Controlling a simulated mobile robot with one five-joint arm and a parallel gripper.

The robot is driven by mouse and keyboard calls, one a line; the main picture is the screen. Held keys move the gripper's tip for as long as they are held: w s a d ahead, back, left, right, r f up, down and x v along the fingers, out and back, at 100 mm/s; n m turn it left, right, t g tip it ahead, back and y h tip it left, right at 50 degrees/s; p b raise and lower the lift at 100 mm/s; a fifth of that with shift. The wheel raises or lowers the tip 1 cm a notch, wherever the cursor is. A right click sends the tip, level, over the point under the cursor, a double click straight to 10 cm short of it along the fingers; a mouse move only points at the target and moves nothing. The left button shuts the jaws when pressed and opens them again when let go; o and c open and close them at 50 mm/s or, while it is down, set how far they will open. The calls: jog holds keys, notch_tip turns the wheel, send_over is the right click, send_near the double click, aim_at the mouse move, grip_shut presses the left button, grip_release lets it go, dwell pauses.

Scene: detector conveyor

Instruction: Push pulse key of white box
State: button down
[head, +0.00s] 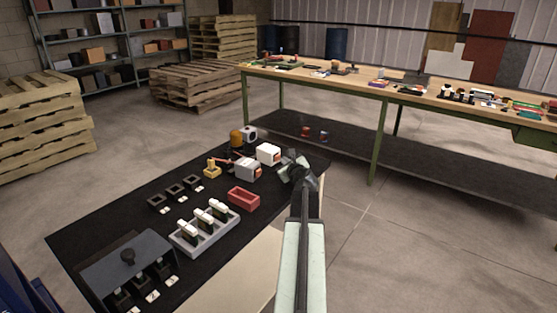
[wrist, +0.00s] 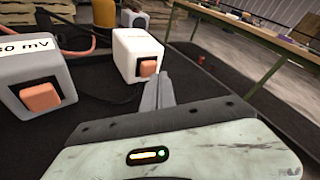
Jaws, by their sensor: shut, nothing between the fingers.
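A white box (wrist: 133,53) stands on the black mat, with an orange key (wrist: 148,67) on its front face. My gripper (wrist: 164,76) is shut and empty, and its fingertips show just right of the orange key in the wrist view; I cannot tell whether they touch it. In the head view the white box (head: 266,153) stands left of my gripper (head: 296,166). A grey box (wrist: 33,78) with a larger orange key (wrist: 41,97) and a label ending in "0 mV" stands at the left of the wrist view.
A red tray (head: 243,199), a grey rack with several white-topped pieces (head: 176,241) and a dark panel (head: 112,258) lie nearer on the mat. A long workbench (head: 400,91) runs along the back.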

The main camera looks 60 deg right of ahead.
jog(key=shift+w, duration=0.6)
dwell(1.0)
jog(key=shift+s, duration=1.05)
jog(key=shift+s, duration=0.1)
jog(key=shift+s+a, duration=0.15)
jog(key=shift+s, duration=1.05)
jog(key=shift+s+a, duration=0.15)
jog(key=shift+s, duration=1.05)
